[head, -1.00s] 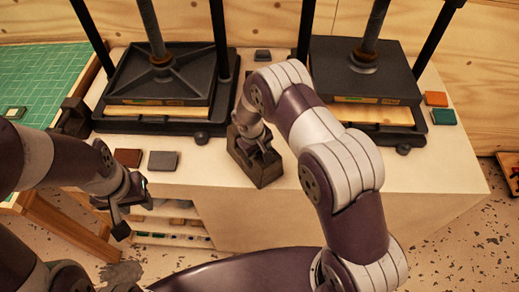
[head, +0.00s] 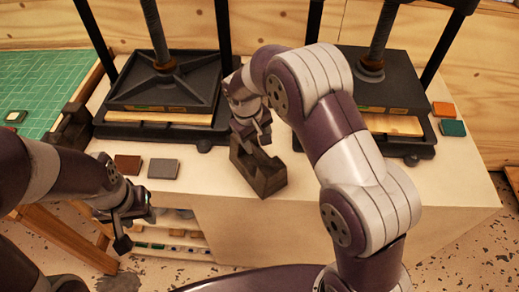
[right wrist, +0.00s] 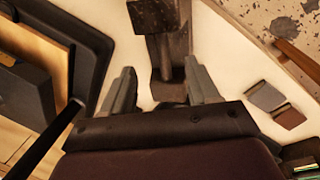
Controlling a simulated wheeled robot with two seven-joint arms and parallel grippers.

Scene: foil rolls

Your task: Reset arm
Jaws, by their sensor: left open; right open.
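My right gripper (head: 258,138) is open and hangs just above and behind a dark brown wooden holder (head: 258,178) on the cream bench. In the right wrist view, its two fingers (right wrist: 160,82) are apart with nothing held between them. The dark holder (right wrist: 160,18) shows beyond the fingertips, and I cannot tell whether it touches them. My left gripper (head: 128,225) is open at the left, by the bench's front edge, and holds nothing that I can see.
Two black screw presses (head: 165,88) (head: 375,92) stand on the bench (head: 420,185). Brown and grey blocks (head: 127,165) (head: 164,169) lie front left. Orange and teal blocks (head: 444,109) (head: 453,128) lie right. A green cutting mat (head: 45,85) is at left. The bench's front right is clear.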

